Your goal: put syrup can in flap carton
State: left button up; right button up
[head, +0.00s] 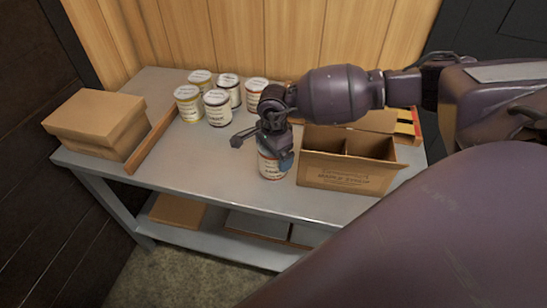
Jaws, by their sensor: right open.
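A syrup can (270,166) with a white and red label stands on the grey table, just left of the carton. My right gripper (264,144) is over the top of this can, with its fingers apart; its hand hides the can's upper part. I cannot tell whether the fingers touch the can. The flap carton (346,184) is a brown box with printing on its front. It is open at the top, and a divider shows inside. My right arm hides part of its back. My left gripper is out of view.
Several other cans (217,108) stand at the back left of the table (200,160). A closed brown box (95,120) sits at the left end, beside a wooden strip (152,140). A lower shelf (195,235) holds flat cartons. The front left tabletop is clear.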

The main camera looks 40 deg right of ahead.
jog(key=c, duration=1.1)
jog(key=shift+r, duration=0.1)
jog(key=shift+c, duration=1.1)
jog(key=shift+w+r, duration=0.1)
jog(key=shift+r, duration=0.05)
